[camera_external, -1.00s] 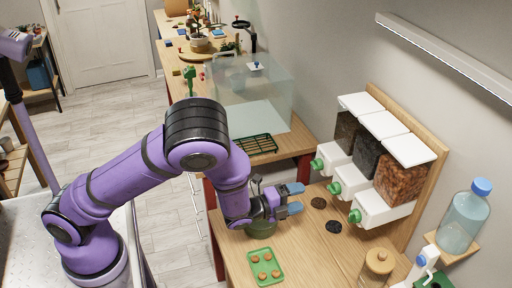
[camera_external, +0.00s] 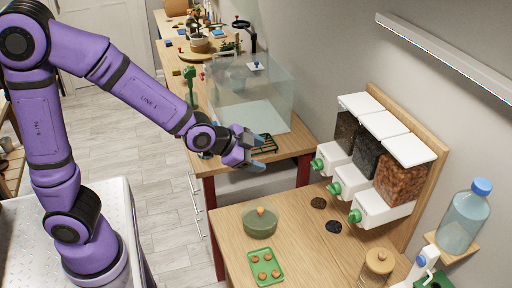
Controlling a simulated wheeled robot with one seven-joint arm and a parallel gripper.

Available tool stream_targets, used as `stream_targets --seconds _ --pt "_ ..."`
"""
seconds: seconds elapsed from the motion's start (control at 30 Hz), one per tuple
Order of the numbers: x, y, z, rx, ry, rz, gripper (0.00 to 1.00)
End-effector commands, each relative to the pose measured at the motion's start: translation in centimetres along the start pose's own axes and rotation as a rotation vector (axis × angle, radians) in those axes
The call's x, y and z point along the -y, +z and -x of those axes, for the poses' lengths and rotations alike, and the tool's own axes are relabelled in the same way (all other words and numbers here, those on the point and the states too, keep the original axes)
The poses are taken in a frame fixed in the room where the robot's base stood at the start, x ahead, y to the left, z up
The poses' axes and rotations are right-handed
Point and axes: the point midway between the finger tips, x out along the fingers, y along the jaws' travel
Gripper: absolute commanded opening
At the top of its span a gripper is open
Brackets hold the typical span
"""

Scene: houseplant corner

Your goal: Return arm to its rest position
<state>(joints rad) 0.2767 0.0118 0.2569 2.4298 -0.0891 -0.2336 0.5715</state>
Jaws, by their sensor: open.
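My gripper (camera_external: 256,151) is open and empty.
A green tray (camera_external: 251,276) holds several brown pellets. Dispensers (camera_external: 384,207) with green taps stand at the right, above two dark patches on the table. A clear glass tank (camera_external: 277,97) stands behind my gripper. A water bottle (camera_external: 465,222) and a lidded jar (camera_external: 377,263) are at the lower right.

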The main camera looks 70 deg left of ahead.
Motion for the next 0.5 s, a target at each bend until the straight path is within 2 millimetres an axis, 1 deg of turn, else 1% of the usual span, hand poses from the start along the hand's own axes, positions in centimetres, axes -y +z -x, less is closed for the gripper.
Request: stream_targets --seconds 0.03,0.27,0.5 --pt "0.3 -0.1 1.7 0.01 0.017 0.036 0.66" --pt "0.1 0.8 8.9 0.105 0.103 0.181 0.66" --pt "-0.8 2.9 16.7 0.223 0.152 0.306 0.66"
